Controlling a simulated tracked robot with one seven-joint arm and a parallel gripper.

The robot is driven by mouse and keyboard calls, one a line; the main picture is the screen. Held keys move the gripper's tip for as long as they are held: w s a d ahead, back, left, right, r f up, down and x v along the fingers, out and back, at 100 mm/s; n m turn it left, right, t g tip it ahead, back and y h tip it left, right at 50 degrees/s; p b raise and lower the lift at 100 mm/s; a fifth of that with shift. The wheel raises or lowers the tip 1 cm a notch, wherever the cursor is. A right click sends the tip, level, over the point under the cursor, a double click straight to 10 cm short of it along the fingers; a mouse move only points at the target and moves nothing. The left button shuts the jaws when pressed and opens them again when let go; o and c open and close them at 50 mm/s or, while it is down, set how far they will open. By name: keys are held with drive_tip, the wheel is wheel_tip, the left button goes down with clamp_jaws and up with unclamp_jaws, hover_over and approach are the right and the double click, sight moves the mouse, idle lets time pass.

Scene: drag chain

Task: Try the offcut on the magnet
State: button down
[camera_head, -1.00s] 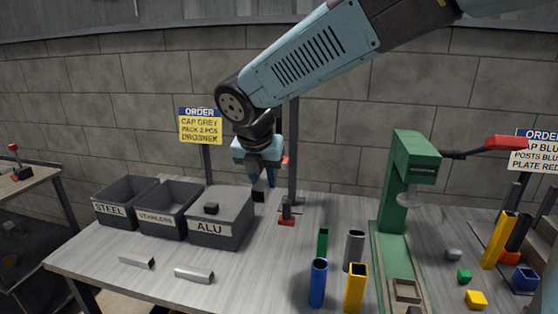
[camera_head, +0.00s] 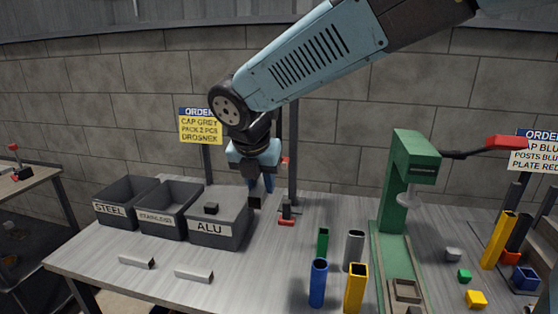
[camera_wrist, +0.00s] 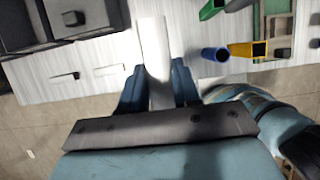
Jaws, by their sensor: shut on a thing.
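My gripper (camera_head: 258,183) is shut on a pale offcut (camera_wrist: 153,50), which sticks out past the fingertips in the wrist view. In the head view only a dark end of it (camera_head: 255,202) shows below the fingers, above the table to the right of the ALU bin. A small dark block on a red foot (camera_head: 287,211), perhaps the magnet, stands just right of the held offcut by a dark post. A gap shows between them in the picture; their distance in depth is unclear. Two more pale offcuts (camera_head: 136,262) (camera_head: 194,276) lie on the table front.
Grey bins marked STEEL (camera_head: 126,214), STAINLESS (camera_head: 158,222) and ALU (camera_head: 214,234) stand at left. Upright blue (camera_head: 317,285), yellow (camera_head: 355,290), green and grey tubes stand front centre. A green press (camera_head: 392,190) is right of them.

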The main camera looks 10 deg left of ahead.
sight(248, 200)
drive_tip(key=shift+s+a, duration=0.15)
drive_tip(key=shift+s, duration=1.8)
drive_tip(key=shift+s+a, duration=0.15)
drive_tip(key=shift+s, duration=1.75)
